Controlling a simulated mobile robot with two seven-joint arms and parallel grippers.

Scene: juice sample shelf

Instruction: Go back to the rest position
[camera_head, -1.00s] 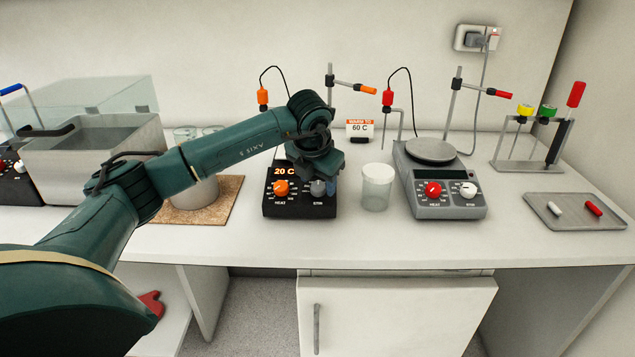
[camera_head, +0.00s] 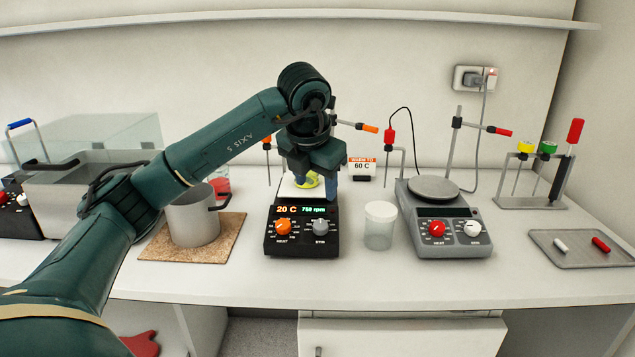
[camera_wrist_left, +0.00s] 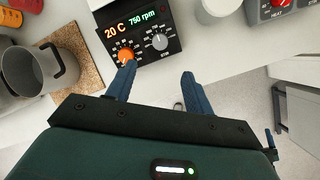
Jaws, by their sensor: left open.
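My left gripper (camera_head: 311,178) is raised in front of the black hotplate stirrer (camera_head: 303,249), with its fingers pointing down. In the left wrist view its two blue fingers (camera_wrist_left: 157,82) are spread apart with nothing between them. The stirrer's display reads 20 C and 750 rpm, and its orange heat knob (camera_head: 283,227) and grey stir knob (camera_head: 320,226) show below. A vessel with something yellow-green (camera_head: 308,180) sits on the stirrer's plate, partly hidden behind the gripper. My right gripper is not in view.
A metal pot (camera_head: 192,222) on a cork mat (camera_head: 152,250) and a grey bath (camera_head: 60,205) are left. A tray (camera_head: 580,260) lies far right. Orange and red probes hang on stands behind.

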